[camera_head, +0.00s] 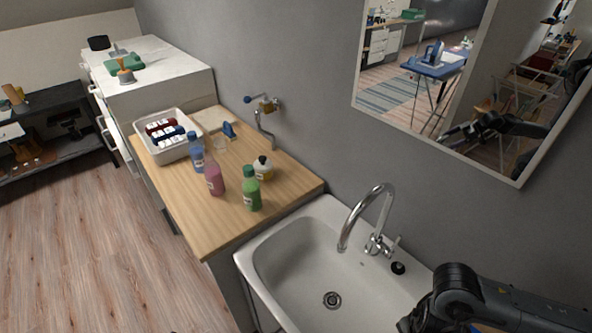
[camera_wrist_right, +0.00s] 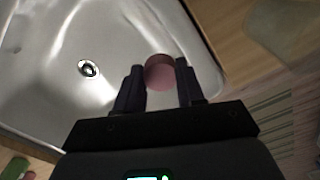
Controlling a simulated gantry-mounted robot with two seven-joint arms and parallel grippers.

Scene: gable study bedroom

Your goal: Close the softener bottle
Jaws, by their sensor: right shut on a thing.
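A pink bottle (camera_head: 215,180) stands upright on the wooden counter, among other bottles; it is probably the softener. Its top is too small to tell clearly whether a cap is on it. My right gripper (camera_wrist_right: 159,68) is shut on a round, dusky pink cap (camera_wrist_right: 159,73), held between the fingertips over the sink side. In the head view my right arm is at the lower right, apart from the pink bottle, and its fingertips do not show clearly. My left gripper is not in view.
A blue bottle (camera_head: 197,155), a green bottle (camera_head: 251,190) and a yellowish bottle with a black cap (camera_head: 263,170) stand close around the pink one. A white basket (camera_head: 180,152) is behind. The sink (camera_head: 290,265) with its tall tap (camera_head: 368,210) lies between my right arm and the counter.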

